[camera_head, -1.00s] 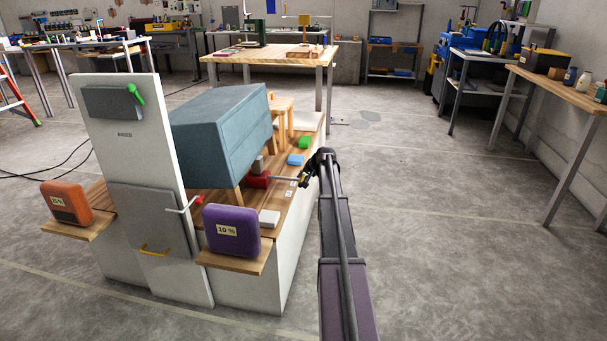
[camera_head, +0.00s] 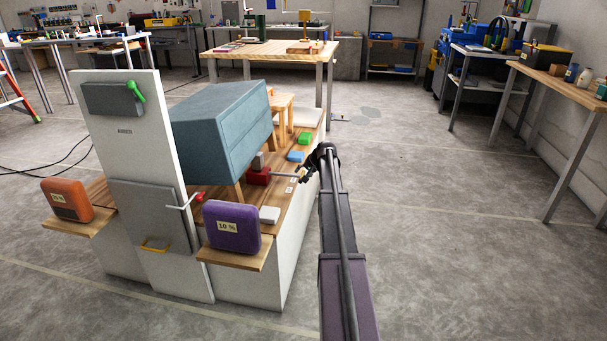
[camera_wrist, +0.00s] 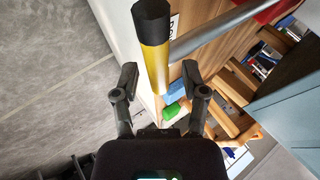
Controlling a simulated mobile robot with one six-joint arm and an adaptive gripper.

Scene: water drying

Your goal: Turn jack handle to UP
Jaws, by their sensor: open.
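The jack handle is a grey rod (camera_head: 286,177) coming out of the red jack (camera_head: 258,175), which stands by the blue-grey box. In the wrist view the rod (camera_wrist: 215,33) ends in a crosswise grip (camera_wrist: 157,62), yellow with a black end. The red jack (camera_wrist: 268,12) is partly cut off at the top right there. My gripper (camera_wrist: 159,78) is open, one finger on each side of the yellow part of the grip. Contact cannot be told. In the head view my gripper (camera_head: 305,173) is small and dark at the rod's outer end.
The blue-grey box (camera_head: 222,135) rises behind the jack. A green block (camera_head: 305,138), a blue block (camera_head: 296,156) and a white block (camera_head: 270,215) lie along the wooden top. A purple block (camera_head: 232,228) stands nearer.

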